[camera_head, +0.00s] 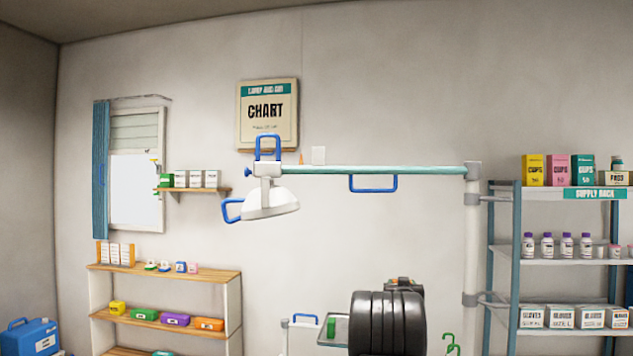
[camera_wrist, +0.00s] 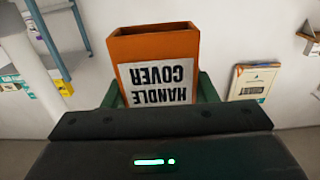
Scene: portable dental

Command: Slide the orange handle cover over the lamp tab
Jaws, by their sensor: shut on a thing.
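The orange handle cover (camera_wrist: 157,47) is a box-like sleeve with an open, hollow far end and a white label, upside down in the wrist view. My gripper (camera_wrist: 160,92) is shut on it, with a green finger on each side. The white lamp (camera_head: 270,203) hangs from a teal bar in the head view, with blue loop handles around it. The lamp is not visible in the wrist view. The cover is not clearly visible in the head view.
The teal bar (camera_head: 400,170) joins a white post (camera_head: 472,250) at right. A supply rack (camera_head: 568,255) stands beyond it. A wooden shelf (camera_head: 165,275) stands at left. My dark arm (camera_head: 387,325) is low in the middle. Space between arm and lamp looks clear.

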